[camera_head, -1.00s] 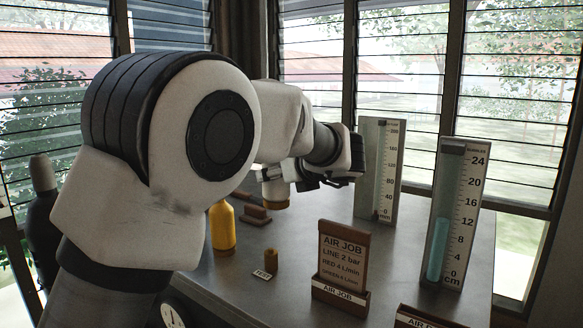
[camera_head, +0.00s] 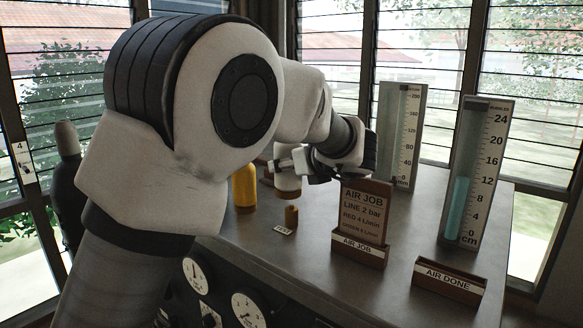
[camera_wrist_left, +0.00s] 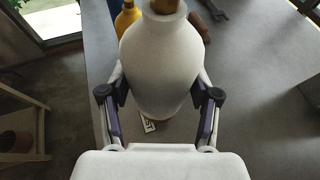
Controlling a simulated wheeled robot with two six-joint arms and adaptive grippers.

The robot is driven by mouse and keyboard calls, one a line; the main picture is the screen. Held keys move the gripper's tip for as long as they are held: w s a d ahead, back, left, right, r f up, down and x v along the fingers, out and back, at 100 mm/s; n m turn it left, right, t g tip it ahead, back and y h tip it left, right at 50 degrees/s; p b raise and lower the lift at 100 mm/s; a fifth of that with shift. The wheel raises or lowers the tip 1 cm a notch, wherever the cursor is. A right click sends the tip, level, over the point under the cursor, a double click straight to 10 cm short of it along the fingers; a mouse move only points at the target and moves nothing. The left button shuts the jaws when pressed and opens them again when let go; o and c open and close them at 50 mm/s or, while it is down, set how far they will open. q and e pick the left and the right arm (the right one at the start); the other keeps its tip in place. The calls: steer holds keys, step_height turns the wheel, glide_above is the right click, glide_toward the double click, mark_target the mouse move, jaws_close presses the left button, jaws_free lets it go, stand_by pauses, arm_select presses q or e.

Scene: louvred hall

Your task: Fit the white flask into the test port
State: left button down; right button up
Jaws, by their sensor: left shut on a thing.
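The white flask (camera_wrist_left: 160,65) is upright between the fingers of my left gripper (camera_wrist_left: 159,94), with a brown stopper on top. In the head view the flask (camera_head: 287,184) shows below my left gripper (camera_head: 292,164), partly hidden by my arm. In the wrist view the flask hides the post. My right gripper is not in view.
A yellow bottle (camera_head: 244,188) stands left of the flask. The AIR JOB card in its holder (camera_head: 359,250), an empty AIR DONE holder (camera_head: 448,282) and two tall gauges (camera_head: 402,135) (camera_head: 478,175) stand to the right. Dials (camera_head: 247,309) line the bench front.

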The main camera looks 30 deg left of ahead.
arm_select(q)
steer(key=shift+w+f, duration=0.15)
steer(key=shift+w, duration=0.2)
steer(key=shift+s, duration=0.2)
steer(key=shift+w+f, duration=0.2)
steer(key=shift+w, duration=0.35)
steer(key=shift+s, duration=0.2)
steer(key=shift+f+b, duration=0.4)
steer(key=shift+b, duration=0.3)
steer(key=shift+s, duration=0.1)
